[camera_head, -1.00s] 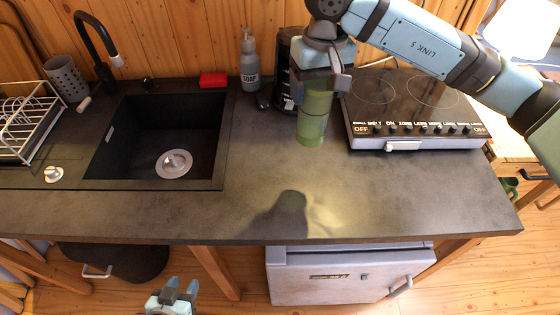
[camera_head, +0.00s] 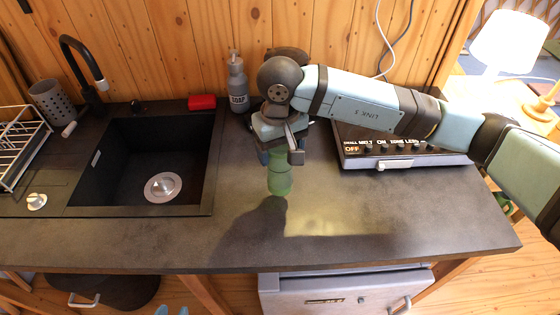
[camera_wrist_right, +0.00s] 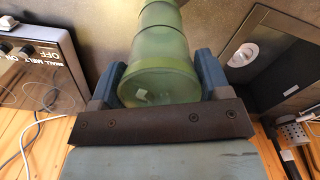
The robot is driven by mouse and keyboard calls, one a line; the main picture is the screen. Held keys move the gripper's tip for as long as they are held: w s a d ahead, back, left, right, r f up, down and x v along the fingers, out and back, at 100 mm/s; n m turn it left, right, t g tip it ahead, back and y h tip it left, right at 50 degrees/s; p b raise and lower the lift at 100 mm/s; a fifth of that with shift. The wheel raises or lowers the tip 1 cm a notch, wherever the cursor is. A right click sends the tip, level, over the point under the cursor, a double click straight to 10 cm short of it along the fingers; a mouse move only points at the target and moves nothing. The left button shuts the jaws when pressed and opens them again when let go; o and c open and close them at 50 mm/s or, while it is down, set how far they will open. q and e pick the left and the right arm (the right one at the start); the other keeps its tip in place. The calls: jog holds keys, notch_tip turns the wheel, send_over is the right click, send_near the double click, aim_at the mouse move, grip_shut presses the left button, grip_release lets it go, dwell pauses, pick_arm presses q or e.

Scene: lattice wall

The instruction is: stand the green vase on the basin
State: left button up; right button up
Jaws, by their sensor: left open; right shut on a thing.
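The green vase (camera_head: 280,174) is upright in the jaws of my right gripper (camera_head: 279,152), over the counter to the right of the basin. Its shadow lies on the counter in front of it; I cannot tell how far above the counter it is. In the right wrist view the vase (camera_wrist_right: 160,55) sits between the two blue fingers of the right gripper (camera_wrist_right: 160,85). The basin (camera_head: 197,180) is the black sink with a round drain (camera_head: 162,187), at left. My left gripper (camera_head: 172,311) shows only its fingertips at the bottom edge, apart from everything, and is open.
A grey soap bottle (camera_head: 237,85) and a red sponge (camera_head: 202,102) stand behind the basin. A black tap (camera_head: 82,50) rises at the back left, near a dish rack (camera_head: 20,150). The front counter is clear.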

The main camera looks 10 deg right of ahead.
jog(key=shift+f, duration=2.7)
jog(key=o, duration=1.5)
jog(key=shift+r, duration=0.1)
